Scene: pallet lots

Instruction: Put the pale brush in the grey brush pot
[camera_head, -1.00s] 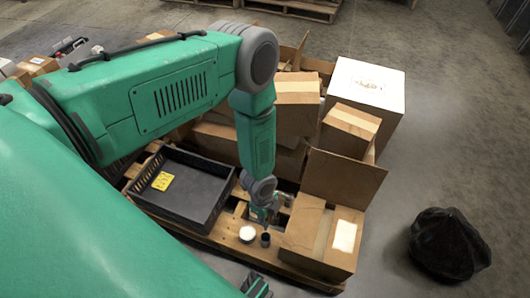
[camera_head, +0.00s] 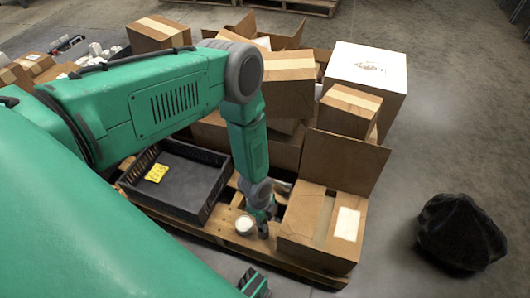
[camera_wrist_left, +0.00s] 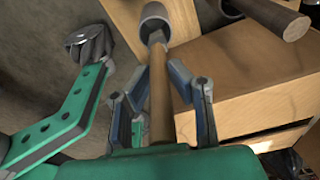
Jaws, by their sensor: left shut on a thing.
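My left gripper (camera_head: 262,212) points down over the pallet in the head view. In the left wrist view its fingers (camera_wrist_left: 160,85) are closed around the wooden handle of the pale brush (camera_wrist_left: 160,105). The far end of the brush meets the grey brush pot (camera_wrist_left: 155,12) at the top of that view. I cannot tell whether this end is inside the pot or only in front of it. In the head view the pot (camera_head: 263,232) is mostly hidden under the gripper. My right gripper cannot be made out.
A white round container (camera_head: 244,225) stands just left of the pot. A black tray (camera_head: 185,207) lies farther left, and an open cardboard box (camera_head: 307,222) stands close on the right. A wooden-ended cylinder (camera_wrist_left: 298,27) shows in the wrist view. A black bag (camera_head: 462,235) sits on the floor.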

